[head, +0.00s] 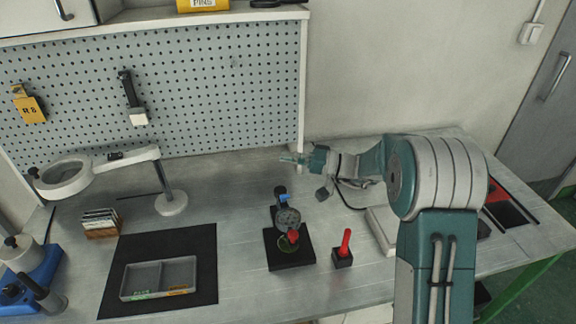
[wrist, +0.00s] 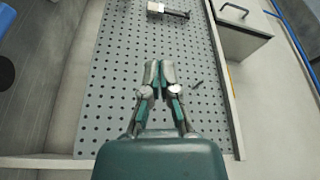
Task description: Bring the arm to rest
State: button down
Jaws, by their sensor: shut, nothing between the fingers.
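My gripper (head: 285,158) is raised above the back of the workbench, at the end of my teal and grey arm, pointing left in the head view. In the wrist view my gripper (wrist: 158,70) has its two fingers close together with nothing between them. The perforated board (wrist: 105,105) fills much of the background there. In the head view the gripper is clear of the items on the bench.
Below stand a black-based device (head: 292,256) and a red-handled tool in a black block (head: 342,258). A magnifier lamp (head: 66,178), a grey tray (head: 158,266) on a black mat (head: 208,245), and a blue-based device (head: 40,275) are left. The pegboard (head: 220,90) stands behind.

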dwell(0.3)
jog(key=s+d+r+g+h, duration=0.1)
jog(key=s+r+h, duration=0.1)
jog(key=s+h, duration=0.5)
jog(key=s+d+r+g+h, duration=0.1)
jog(key=s+r+h, duration=0.1)
jog(key=s, duration=0.9)
jog(key=s+d+m+t+h, duration=0.2)
jog(key=s+d+t+h, duration=0.3)
jog(key=s+d+h, duration=0.5)
jog(key=s+d, duration=0.4)
jog(key=shift+s+f, duration=0.15)
jog(key=shift+f, duration=0.15)
